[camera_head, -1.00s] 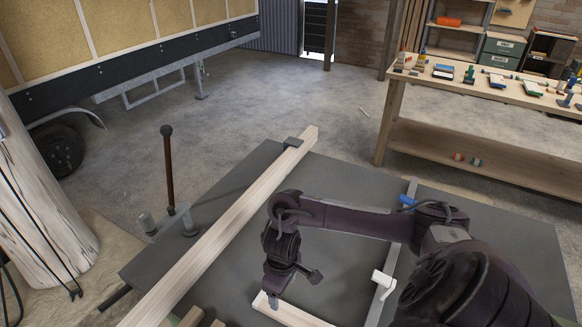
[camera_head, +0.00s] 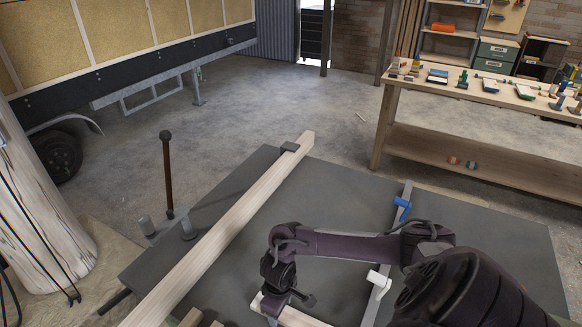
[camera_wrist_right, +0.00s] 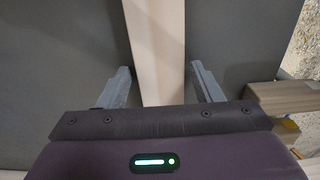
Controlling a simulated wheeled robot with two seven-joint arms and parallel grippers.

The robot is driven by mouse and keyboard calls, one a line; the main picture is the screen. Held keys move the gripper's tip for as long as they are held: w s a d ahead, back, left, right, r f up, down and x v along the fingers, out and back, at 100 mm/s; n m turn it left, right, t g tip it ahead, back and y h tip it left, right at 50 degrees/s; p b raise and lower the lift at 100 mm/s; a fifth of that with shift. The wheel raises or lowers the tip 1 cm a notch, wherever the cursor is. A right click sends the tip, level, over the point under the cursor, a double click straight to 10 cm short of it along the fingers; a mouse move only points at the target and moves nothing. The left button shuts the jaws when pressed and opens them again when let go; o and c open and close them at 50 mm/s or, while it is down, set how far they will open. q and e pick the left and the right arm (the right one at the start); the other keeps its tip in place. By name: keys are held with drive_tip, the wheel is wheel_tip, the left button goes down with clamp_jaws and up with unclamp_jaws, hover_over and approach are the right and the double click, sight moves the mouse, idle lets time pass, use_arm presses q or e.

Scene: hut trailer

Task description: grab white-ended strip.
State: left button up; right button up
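A pale wooden strip (camera_head: 296,318) lies on the dark table at the bottom of the head view, with its near-left end by my right gripper. In the right wrist view a pale strip (camera_wrist_right: 156,60) runs between the fingers of my right gripper (camera_wrist_right: 163,84), with a gap on both sides. That gripper is open and sits over the strip. I cannot tell whether this strip's end is painted white. The ends of other short wood pieces (camera_head: 192,318) show at the bottom edge. My left gripper is out of view.
A long wooden beam (camera_head: 225,228) crosses the dark table (camera_head: 335,190) diagonally, left of my right arm. A metal bar (camera_head: 373,308) with a blue and a white handle lies to the right. A workbench (camera_head: 470,88) with tools stands at the back right.

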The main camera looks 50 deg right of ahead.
drive_tip(key=c, duration=0.7)
drive_tip(key=shift+c, duration=0.6)
drive_tip(key=shift+r, duration=0.15)
